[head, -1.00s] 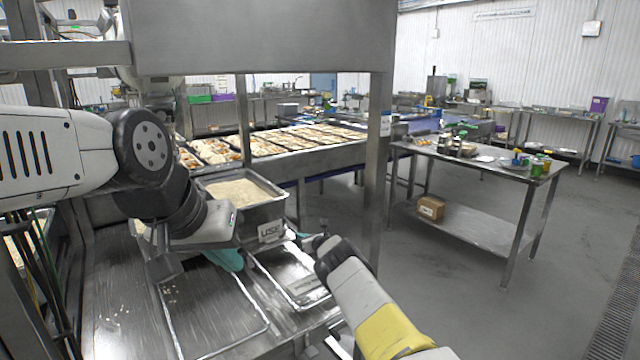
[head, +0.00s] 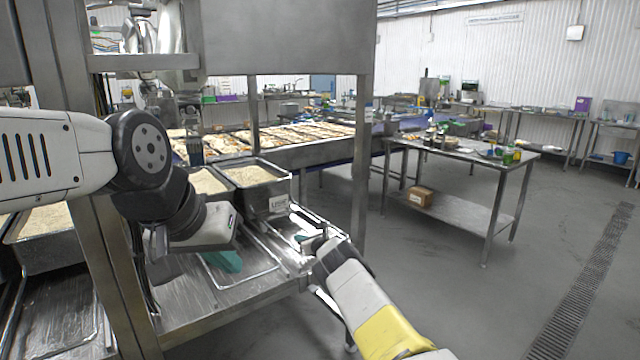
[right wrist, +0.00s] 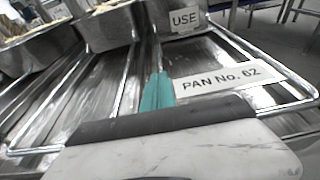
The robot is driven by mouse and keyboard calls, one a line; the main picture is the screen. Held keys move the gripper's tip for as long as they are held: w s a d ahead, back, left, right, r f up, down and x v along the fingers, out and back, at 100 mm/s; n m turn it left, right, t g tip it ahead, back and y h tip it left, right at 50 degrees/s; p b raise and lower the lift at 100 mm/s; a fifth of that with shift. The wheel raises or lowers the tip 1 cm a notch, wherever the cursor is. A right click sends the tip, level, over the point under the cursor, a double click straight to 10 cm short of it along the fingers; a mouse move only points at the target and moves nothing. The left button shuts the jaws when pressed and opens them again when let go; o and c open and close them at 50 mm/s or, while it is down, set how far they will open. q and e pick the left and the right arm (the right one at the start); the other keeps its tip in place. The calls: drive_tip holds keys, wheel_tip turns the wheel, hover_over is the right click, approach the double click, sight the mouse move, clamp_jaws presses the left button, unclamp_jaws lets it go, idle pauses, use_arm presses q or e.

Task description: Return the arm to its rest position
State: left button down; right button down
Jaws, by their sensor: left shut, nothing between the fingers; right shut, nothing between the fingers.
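My left gripper (head: 222,260) shows teal fingers, shut and empty, over the metal counter beside an empty wire-rimmed tray. My right gripper (head: 303,239) is shut and empty near the counter's right end, partly hidden behind its own wrist. In the right wrist view its teal fingers (right wrist: 158,92) are together, in front of a tray label reading "PAN No. 62" (right wrist: 215,82). Both arms are bent in front of me. A deep steel pan of rice (head: 262,196) with a "USE" label stands on the counter beyond the grippers.
Another rice pan (head: 45,240) stands at the left, behind a steel post (head: 105,230) close to my left arm. A steel side table (head: 465,150) with bottles stands at the right, a cardboard box (head: 419,196) on its lower shelf. The floor at the right is clear.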

drive_tip(key=w+d+r+m+t+h, duration=0.3)
drive_tip(key=d+r+m+h, duration=0.4)
drive_tip(key=d+r+m, duration=1.05)
drive_tip(key=s+d+r+m+g+h, duration=0.1)
drive_tip(key=s+d+r+m+h, duration=0.1)
drive_tip(key=s+d+r+m, duration=0.4)
drive_tip(key=s+d+r+m+g+h, duration=0.15)
drive_tip(key=s+d+r, duration=0.25)
drive_tip(key=d+r, duration=0.45)
drive_tip(key=s+a+r+m+g+y, duration=0.15)
drive_tip(key=s+m, duration=0.25)
drive_tip(key=s, duration=0.5)
drive_tip(key=s+r+m+g, duration=0.1)
drive_tip(key=s+r+m, duration=0.2)
drive_tip(key=s, duration=0.6)
drive_tip(key=s+r+m+g, duration=0.1)
drive_tip(key=s+r+m, duration=0.25)
drive_tip(key=s, duration=0.45)
drive_tip(key=s+a+f+m+g, duration=0.1)
drive_tip(key=s+a+f+m, duration=0.1)
drive_tip(key=s, duration=0.8)
drive_tip(key=s+a+f+m+g+y, duration=0.1)
drive_tip(key=s+a+f+m, duration=0.1)
drive_tip(key=s, duration=0.8)
drive_tip(key=s+a+f+m+g+y, duration=0.1)
drive_tip(key=s+a+f+m, duration=0.1)
drive_tip(key=s, duration=0.8)
drive_tip(key=shift+s+a+m, duration=0.3)
drive_tip(key=shift+a+m, duration=0.25)
drive_tip(key=shift+a, duration=0.7)
